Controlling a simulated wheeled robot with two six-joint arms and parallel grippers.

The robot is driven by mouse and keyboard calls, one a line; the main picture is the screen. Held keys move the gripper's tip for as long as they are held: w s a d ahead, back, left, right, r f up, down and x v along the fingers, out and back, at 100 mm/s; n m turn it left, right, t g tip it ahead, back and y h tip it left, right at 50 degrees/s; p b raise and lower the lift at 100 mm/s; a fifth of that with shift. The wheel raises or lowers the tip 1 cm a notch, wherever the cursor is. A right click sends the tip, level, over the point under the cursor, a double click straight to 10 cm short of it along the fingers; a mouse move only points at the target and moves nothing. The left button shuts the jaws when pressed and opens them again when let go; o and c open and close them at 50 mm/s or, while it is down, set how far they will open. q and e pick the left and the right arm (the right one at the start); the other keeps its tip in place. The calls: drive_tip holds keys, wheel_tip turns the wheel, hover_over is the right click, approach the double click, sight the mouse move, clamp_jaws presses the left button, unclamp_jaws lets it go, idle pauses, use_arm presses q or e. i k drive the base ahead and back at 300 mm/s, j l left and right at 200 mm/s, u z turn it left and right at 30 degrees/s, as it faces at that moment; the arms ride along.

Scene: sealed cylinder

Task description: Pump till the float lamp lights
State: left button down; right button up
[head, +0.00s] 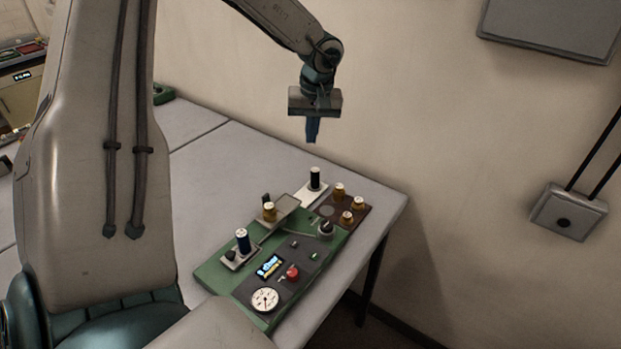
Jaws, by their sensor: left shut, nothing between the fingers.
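A green panel (214,274) lies on the table. It carries a round white dial gauge (265,300), a red button (292,272), a lit blue display (269,266) and a dark knob (326,229). A dark blue upright cylinder (242,240) stands on a pale base at its left side. A small green spot (314,257) shows on the dark part; I cannot tell which part is the pump or the float lamp, or whether the lamp is lit. My left gripper (312,136) points down, shut and empty, above and behind the panel, apart from everything. My right gripper is out of view.
The grey table (235,165) is bare behind the panel. A wall box (568,211) hangs at right.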

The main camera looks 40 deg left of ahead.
sight(326, 226)
drive_tip(key=k+l, duration=0.2)
drive_tip(key=l, duration=0.2)
drive_tip(key=k+l, duration=0.2)
drive_tip(key=l, duration=0.2)
drive_tip(key=k+l, duration=0.2)
drive_tip(key=l, duration=0.2)
